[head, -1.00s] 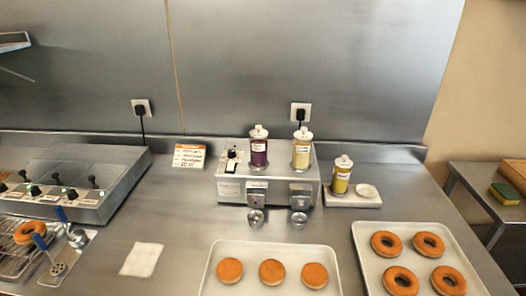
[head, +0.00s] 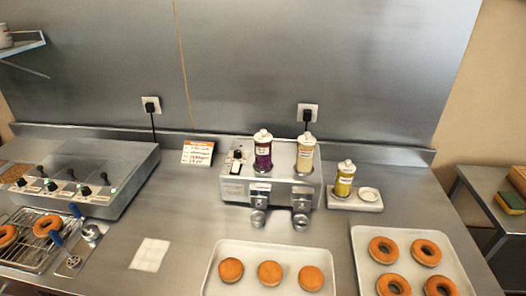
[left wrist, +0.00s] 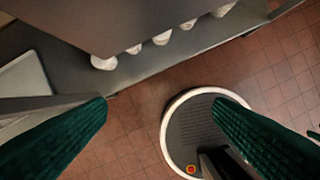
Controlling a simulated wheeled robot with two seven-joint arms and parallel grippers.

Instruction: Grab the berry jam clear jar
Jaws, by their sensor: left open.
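The berry jam jar (head: 263,152) is clear with dark purple filling, a pale label and a white lid. It stands upright on the left side of the steel dispenser (head: 233,188) on the counter. A similar jar with pale yellow filling (head: 305,155) stands to its right on the same dispenser. My left gripper (left wrist: 162,105) shows only in the left wrist view, its two dark green fingers wide apart with nothing between them. It is over the tiled floor, away from the jar. My right gripper is not in view.
A yellow jar (head: 345,178) stands on a small white tray (head: 368,204) at the right. Trays of donuts (head: 357,262) and round buns (head: 214,287) lie in front. A fryer-like unit (head: 100,165) is at the left. Counter between the napkin (head: 150,254) and dispenser is clear.

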